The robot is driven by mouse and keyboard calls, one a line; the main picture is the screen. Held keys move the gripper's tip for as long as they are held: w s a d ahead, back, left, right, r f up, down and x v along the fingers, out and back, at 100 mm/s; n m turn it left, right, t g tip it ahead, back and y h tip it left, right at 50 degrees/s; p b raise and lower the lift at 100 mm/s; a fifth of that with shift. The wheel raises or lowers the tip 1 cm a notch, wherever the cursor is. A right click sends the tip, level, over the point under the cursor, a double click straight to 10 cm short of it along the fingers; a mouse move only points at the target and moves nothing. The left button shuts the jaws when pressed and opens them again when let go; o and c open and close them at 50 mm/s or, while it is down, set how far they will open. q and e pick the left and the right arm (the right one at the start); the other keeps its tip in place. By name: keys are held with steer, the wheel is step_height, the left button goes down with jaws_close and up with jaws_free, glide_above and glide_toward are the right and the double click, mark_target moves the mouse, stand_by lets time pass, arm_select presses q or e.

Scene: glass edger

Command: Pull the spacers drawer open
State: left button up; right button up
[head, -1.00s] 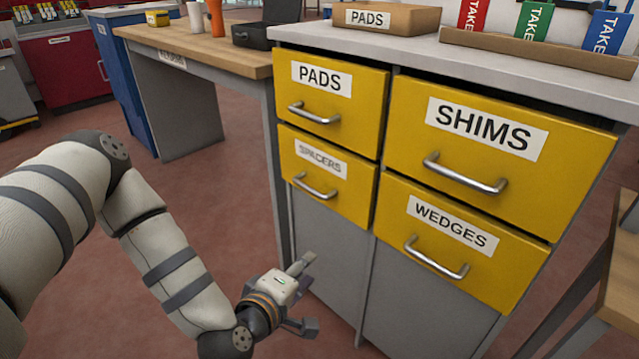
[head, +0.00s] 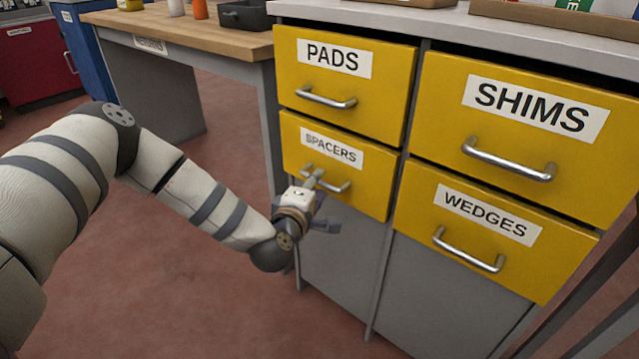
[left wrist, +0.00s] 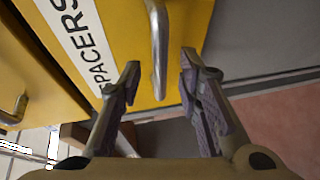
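The yellow spacers drawer (head: 298,151) is at the lower left of the cabinet in the head view, its front about flush with the drawers around it. Its metal bar handle (head: 340,187) is partly hidden behind my left gripper (head: 326,203). In the left wrist view the drawer front (left wrist: 120,30) fills the upper part, with its label turned sideways. The handle (left wrist: 158,45) reaches down between the two fingers of my left gripper (left wrist: 160,85). The fingers are apart, one on each side of the handle, with gaps visible. My right gripper is not in view.
The pads drawer (head: 385,80) is directly above, the shims drawer (head: 440,100) and wedges drawer (head: 415,195) to the right. A wooden-topped workbench (head: 180,40) stands at the left. Open floor (head: 180,300) lies in front of the cabinet.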

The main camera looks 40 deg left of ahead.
arm_select(q)
steer(key=shift+x, duration=1.3)
jaws_close()
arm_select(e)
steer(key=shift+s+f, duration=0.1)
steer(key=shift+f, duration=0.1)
